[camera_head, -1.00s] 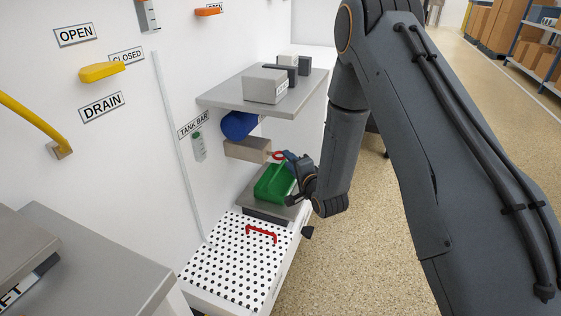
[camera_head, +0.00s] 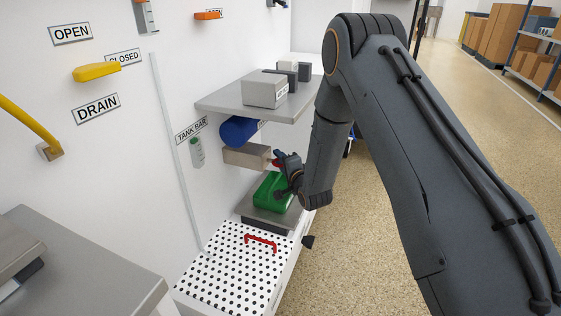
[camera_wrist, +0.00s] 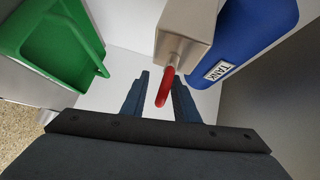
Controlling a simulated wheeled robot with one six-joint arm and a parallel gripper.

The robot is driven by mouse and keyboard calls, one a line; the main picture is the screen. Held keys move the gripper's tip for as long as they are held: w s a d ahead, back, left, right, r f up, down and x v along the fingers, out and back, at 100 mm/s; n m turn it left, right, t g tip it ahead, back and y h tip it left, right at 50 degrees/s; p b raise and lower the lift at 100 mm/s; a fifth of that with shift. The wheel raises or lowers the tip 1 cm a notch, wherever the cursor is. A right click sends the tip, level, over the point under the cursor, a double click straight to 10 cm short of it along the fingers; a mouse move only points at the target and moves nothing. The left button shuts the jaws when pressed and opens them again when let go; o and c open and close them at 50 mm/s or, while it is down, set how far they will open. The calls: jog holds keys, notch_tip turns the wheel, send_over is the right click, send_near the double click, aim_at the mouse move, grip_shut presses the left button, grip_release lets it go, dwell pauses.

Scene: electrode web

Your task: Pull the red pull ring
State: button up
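The red pull ring (camera_wrist: 166,87) sticks out on a short stem from the end of a beige box (camera_wrist: 186,30). In the wrist view I see the ring nearly edge-on, between the two blue fingers of my gripper (camera_wrist: 161,76). The fingers are apart. The ring lies closer to the right finger, and I cannot tell if it touches it. In the head view the beige box (camera_head: 246,157) is on the wall under the shelf, and the ring (camera_head: 276,162) is partly hidden by my gripper (camera_head: 281,159).
A blue tank (camera_head: 238,130) is above the box, below a grey shelf (camera_head: 240,101) holding grey blocks. A green bin (camera_head: 268,194) sits just under my gripper. A red handle (camera_head: 261,240) is on a perforated white top. Open floor lies to the right.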

grip_shut()
jog(key=shift+s+d+f+p, duration=0.1)
jog(key=shift+s+d+p, duration=0.2)
jog(key=shift+d, duration=0.15)
jog(key=shift+s+d+f+p, duration=0.1)
jog(key=shift+s+d+p, duration=0.05)
jog(key=shift+d+p, duration=0.2)
grip_release()
jog(key=shift+d+f, duration=0.1)
jog(key=shift+w+r, duration=0.1)
jog(key=shift+r, duration=0.1)
jog(key=p+v, duration=0.2)
jog(key=v, duration=0.6)
